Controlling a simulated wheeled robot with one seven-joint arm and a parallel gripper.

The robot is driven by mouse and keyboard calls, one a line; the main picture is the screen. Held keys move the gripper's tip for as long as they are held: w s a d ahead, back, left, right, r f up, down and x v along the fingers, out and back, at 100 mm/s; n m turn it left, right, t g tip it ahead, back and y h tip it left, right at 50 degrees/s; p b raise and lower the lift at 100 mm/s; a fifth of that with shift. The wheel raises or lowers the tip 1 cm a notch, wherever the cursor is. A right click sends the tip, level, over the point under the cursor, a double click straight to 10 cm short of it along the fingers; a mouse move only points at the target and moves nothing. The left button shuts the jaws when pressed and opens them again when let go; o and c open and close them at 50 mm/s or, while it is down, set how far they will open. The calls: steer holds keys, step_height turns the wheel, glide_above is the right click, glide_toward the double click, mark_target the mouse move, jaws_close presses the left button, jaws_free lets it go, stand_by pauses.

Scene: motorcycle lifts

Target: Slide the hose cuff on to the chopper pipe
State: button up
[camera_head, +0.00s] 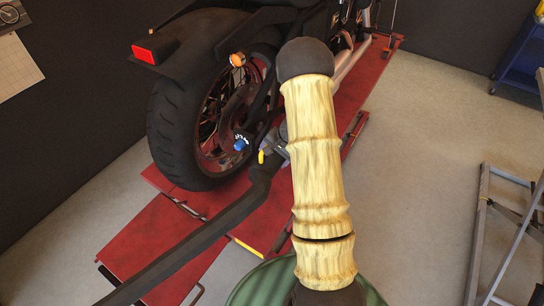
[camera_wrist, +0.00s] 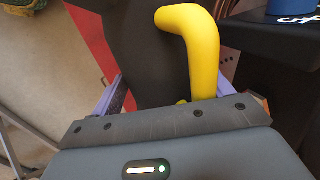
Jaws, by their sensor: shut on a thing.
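The black hose cuff (camera_head: 262,172) ends a long dark hose (camera_head: 185,248) that rises from the lower left. A yellow bent handle (camera_head: 261,157) stands at the cuff, and it also shows large in the wrist view (camera_wrist: 190,40). My gripper (camera_wrist: 165,95) is shut on the cuff, its purple fingers on either side of the dark body; my arm partly hides it in the head view. A blue part with white marks (camera_head: 240,144) sits by the rear wheel, up and left of the cuff. It looks like the chopper pipe's end; a gap shows between them.
The motorcycle's rear tyre (camera_head: 180,130) stands on the red lift (camera_head: 160,240), close left of the cuff. A grey metal frame (camera_head: 480,220) stands at the right and a blue cart (camera_head: 520,60) at the back right. Bare floor (camera_head: 420,130) lies between.

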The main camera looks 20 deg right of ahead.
steer(key=shift+w+d, duration=0.1)
steer(key=shift+d, duration=0.05)
steer(key=o, duration=1.3)
steer(key=shift+r, duration=0.15)
steer(key=b+v, duration=0.3)
steer(key=v, duration=1.4)
steer(key=shift+r+b, duration=0.15)
steer(key=shift+b, duration=0.2)
